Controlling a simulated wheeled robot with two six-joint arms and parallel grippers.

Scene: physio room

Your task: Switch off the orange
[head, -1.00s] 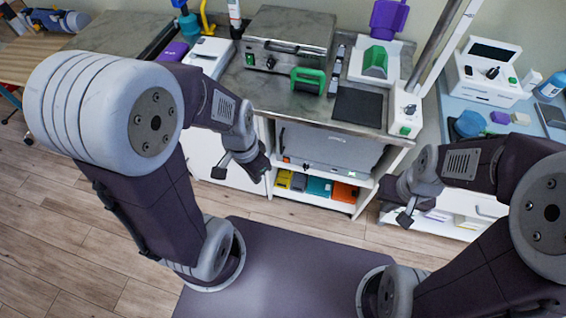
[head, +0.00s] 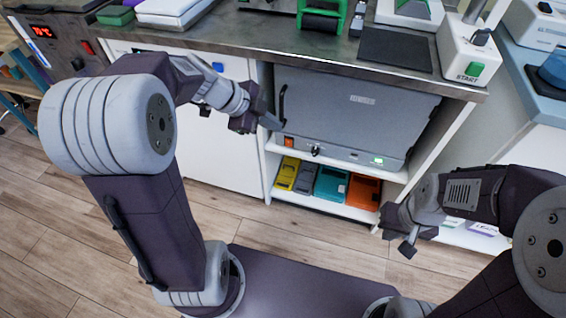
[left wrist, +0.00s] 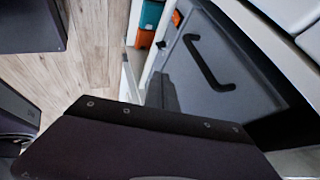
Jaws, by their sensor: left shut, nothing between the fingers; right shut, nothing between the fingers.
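A small orange switch (head: 289,142) sits at the lower left of the front of a grey cabinet-like appliance (head: 350,110) under the counter. To its right are a small dark knob (head: 315,151) and a lit green display (head: 377,160). My left gripper (head: 272,121) is shut and empty, just up and left of the orange switch, near the appliance's dark handle (head: 283,103). Whether it touches the appliance I cannot tell. The left wrist view shows the grey front and its handle (left wrist: 205,65) close by. My right gripper (head: 406,247) is shut and empty, low at the right, away from the switch.
Below the appliance, a shelf holds yellow (head: 287,173), grey, teal and orange bins (head: 363,191). The counter (head: 225,35) above carries several devices, including a white one with a green START button (head: 474,70). A dark box with a red display (head: 45,31) stands left.

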